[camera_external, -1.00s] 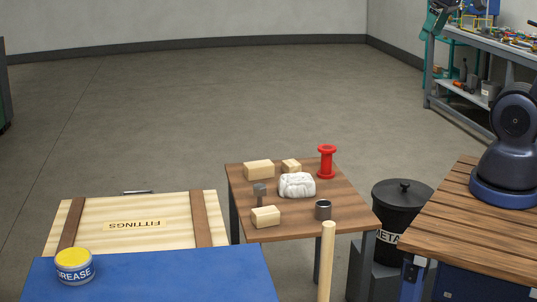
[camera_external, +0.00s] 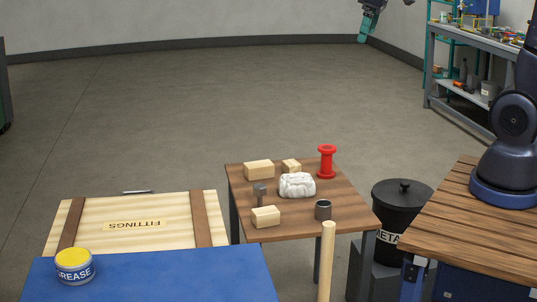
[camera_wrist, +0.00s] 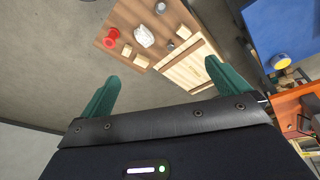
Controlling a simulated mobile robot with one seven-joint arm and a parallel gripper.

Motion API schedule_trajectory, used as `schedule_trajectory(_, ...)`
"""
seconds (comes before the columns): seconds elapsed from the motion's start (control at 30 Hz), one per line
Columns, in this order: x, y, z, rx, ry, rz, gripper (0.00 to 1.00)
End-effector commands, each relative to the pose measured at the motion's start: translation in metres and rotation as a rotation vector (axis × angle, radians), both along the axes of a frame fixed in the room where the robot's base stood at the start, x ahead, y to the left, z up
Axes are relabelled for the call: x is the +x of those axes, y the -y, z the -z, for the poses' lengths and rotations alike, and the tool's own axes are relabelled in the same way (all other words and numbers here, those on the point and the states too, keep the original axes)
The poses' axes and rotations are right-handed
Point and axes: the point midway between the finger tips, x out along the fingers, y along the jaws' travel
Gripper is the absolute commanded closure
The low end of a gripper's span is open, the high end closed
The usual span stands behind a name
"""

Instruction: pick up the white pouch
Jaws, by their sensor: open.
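The white pouch (camera_external: 297,185) is a crumpled, rounded bundle lying near the middle of the small brown table (camera_external: 342,199). In the wrist view the pouch (camera_wrist: 144,36) lies beyond my fingertips, well away from them. My gripper shows at the top of the external view (camera_external: 369,24), high above the floor and far to the upper right of the pouch. In the wrist view my gripper (camera_wrist: 158,80) has its two green fingers spread wide, with nothing between them.
Around the pouch stand wooden blocks (camera_external: 258,169), a red spool (camera_external: 326,162), a dark grey cup (camera_external: 322,209) and a small grey metal piece (camera_external: 260,194). A fittings crate (camera_external: 150,207), a blue surface (camera_external: 170,280) with a grease tin (camera_external: 74,267), and a black bin (camera_external: 402,205) are nearby.

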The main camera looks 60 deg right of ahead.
Motion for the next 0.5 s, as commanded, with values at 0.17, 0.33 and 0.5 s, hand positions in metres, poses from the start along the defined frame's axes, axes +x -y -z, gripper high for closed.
schedule_trajectory(0.17, 0.044, 0.009, 0.024, -0.014, -0.034, -0.044, 0.00)
schedule_trajectory(0.33, 0.084, 0.017, 0.051, -0.025, -0.061, -0.089, 0.00)
schedule_trajectory(0.5, 0.121, 0.027, 0.083, -0.035, -0.091, -0.135, 0.00)
